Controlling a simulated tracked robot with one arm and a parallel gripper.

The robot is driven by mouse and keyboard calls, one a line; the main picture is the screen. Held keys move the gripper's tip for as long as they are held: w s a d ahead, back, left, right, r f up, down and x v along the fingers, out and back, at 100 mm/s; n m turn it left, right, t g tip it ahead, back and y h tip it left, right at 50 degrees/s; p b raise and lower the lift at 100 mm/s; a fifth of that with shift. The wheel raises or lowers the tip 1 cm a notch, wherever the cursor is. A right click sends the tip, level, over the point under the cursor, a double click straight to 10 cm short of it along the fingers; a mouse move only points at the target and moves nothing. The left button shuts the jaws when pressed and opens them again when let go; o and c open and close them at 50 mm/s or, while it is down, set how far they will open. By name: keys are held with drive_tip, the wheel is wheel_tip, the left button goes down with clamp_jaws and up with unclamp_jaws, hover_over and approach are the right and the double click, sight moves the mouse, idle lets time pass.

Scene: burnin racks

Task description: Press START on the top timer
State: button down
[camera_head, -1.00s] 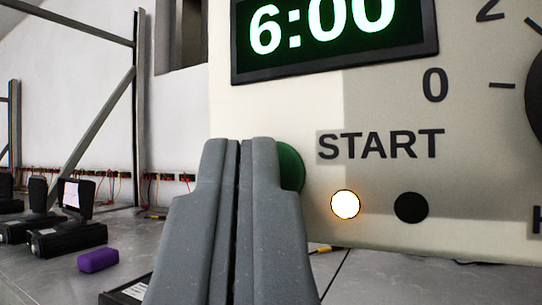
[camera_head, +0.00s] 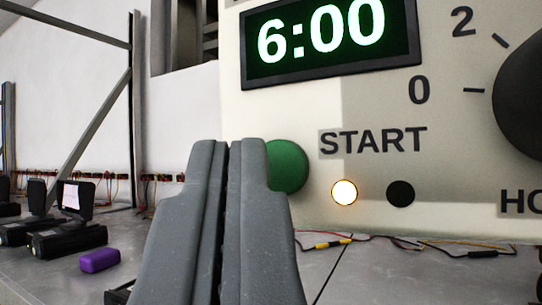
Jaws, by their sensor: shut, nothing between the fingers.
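The timer (camera_head: 300,110) is a cream panel on the right. Its display (camera_head: 325,35) reads 6:00 in green digits. The green round button (camera_head: 288,166) sits left of the START label (camera_head: 373,140); its left part is hidden behind my gripper. Below the label, one lamp (camera_head: 344,192) glows white-orange and a second round spot (camera_head: 400,193) is dark. My gripper (camera_head: 228,145) is shut and empty, its tips in front of the panel's left edge, just left of the button as seen. I cannot tell whether it touches the button.
A black dial (camera_head: 525,95) is at the far right of the panel. A purple block (camera_head: 100,260) and black devices (camera_head: 68,238) stand on the grey bench (camera_head: 190,285) at left. Wires (camera_head: 330,242) lie under the panel. A metal frame (camera_head: 137,110) stands behind.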

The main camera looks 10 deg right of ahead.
drive_tip(key=s+a, duration=0.1)
drive_tip(key=s, duration=0.1)
drive_tip(key=s+a, duration=0.2)
idle(0.5)
idle(0.5)
drive_tip(key=s+f+g+y+b, duration=0.2)
drive_tip(key=s+f+g+b, duration=0.7)
drive_tip(key=s+f, duration=1.3)
drive_tip(key=s+d+b, duration=0.1)
drive_tip(key=b, duration=0.3)
drive_tip(key=shift+n+g, duration=0.4)
drive_tip(key=shift+f, duration=0.1)
